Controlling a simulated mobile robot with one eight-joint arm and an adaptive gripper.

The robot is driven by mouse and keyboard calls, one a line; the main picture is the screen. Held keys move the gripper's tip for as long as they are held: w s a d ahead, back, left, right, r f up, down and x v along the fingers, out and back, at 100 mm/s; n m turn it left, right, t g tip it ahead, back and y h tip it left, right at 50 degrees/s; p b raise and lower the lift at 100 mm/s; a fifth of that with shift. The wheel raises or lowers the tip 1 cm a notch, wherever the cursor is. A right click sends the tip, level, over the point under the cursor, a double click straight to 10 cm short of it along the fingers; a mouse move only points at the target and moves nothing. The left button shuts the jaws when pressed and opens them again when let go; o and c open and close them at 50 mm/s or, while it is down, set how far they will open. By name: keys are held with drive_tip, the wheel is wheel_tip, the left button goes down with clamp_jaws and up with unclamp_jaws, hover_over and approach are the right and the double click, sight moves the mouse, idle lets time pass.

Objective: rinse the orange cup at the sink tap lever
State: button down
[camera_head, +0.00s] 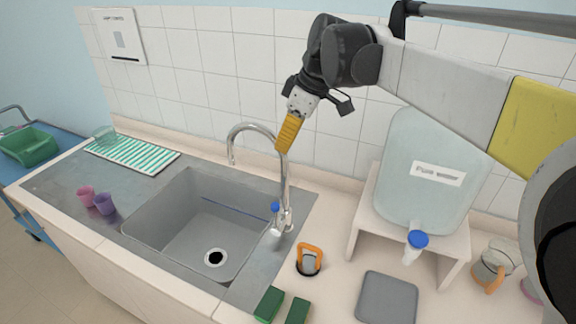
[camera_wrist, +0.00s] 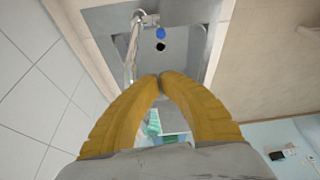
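The sink (camera_head: 165,215) is a grey basin set in the counter. A chrome tap (camera_head: 285,180) arches over it, and it also shows in the wrist view (camera_wrist: 133,45). The lever with a blue end (camera_head: 275,208) sits low on the tap; a blue round part (camera_wrist: 160,33) shows in the wrist view. My gripper (camera_head: 282,148) is raised beside the upper tap, yellow fingers pointing down. In the wrist view its fingertips (camera_wrist: 160,76) meet with nothing visible between them.
Pink (camera_head: 86,196) and purple (camera_head: 104,204) cups stand left of the sink. A striped cloth (camera_head: 132,153) lies behind them. A water container (camera_head: 425,175) sits on a stand at right. Green sponges (camera_head: 268,304) and a grey tray (camera_head: 387,299) lie in front.

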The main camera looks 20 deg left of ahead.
drive_tip(key=a+n, duration=0.1)
drive_tip(key=a, duration=0.1)
drive_tip(key=b, duration=0.5)
hover_over(277, 218)
drive_tip(key=a, duration=0.8)
wheel_tip(277, 218, down, 19)
drive_tip(key=d, duration=0.3)
drive_tip(key=d+b, duration=0.1)
drive_tip(key=shift+w+d, duration=0.15)
drive_tip(key=shift+w, duration=0.1)
drive_tip(key=shift+d+r, duration=0.1)
